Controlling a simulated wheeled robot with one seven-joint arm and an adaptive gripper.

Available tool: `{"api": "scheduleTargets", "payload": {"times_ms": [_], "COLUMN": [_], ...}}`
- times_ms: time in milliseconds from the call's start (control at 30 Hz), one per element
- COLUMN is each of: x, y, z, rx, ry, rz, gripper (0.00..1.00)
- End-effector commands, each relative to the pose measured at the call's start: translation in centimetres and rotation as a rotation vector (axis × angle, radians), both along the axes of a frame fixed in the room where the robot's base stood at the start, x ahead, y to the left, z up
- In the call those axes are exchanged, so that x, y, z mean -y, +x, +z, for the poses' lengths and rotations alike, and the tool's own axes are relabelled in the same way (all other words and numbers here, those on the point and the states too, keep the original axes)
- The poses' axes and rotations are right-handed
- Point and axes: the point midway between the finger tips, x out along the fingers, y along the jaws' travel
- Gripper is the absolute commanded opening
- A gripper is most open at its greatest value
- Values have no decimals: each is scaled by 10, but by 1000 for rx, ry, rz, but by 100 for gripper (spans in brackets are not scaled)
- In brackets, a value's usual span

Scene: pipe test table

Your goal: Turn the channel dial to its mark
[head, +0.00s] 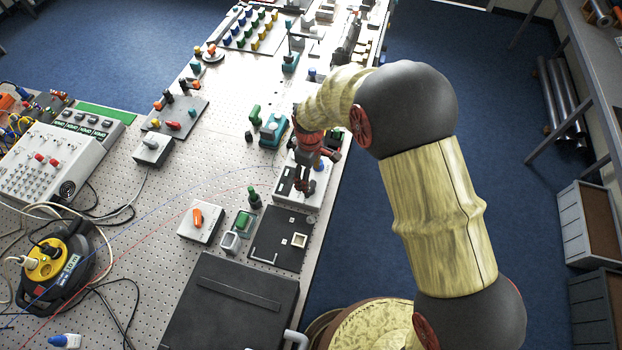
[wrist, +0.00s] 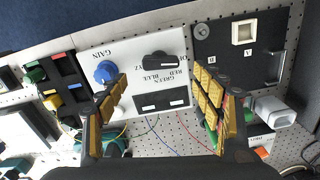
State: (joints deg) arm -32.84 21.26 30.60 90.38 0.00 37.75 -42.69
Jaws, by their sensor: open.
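In the wrist view a white panel (wrist: 120,57) carries a black dial (wrist: 160,61), with colour-name labels such as RED, BLUE and GREEN printed beside it. I take this as the channel dial; its exact pointing is hard to read. A blue knob (wrist: 105,72) marked GAIN sits to its left. My gripper (wrist: 161,88) is open and empty, its gold-padded fingers spread left and right of the black dial in the picture. No contact with the dial shows. In the head view my gripper (head: 306,182) is over the white panel (head: 317,197) and hides much of it.
A black board (wrist: 240,65) with a pale square lies right of the panel. A white box with an orange knob (head: 198,218) and a large black case (head: 240,305) stand nearer in the head view. The perforated table (head: 160,210) has bare room to the left.

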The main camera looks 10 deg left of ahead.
Motion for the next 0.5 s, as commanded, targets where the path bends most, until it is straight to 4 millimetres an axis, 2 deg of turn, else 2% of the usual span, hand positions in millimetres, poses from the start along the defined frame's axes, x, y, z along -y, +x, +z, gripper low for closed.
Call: {"api": "scheduleTargets", "payload": {"times_ms": [300, 500], "x": [1, 0], "y": [-1, 0], "z": [-48, -61], "rx": [-3, 0], "ry": [-2, 0], "rz": [0, 0], "gripper": [67, 67]}}
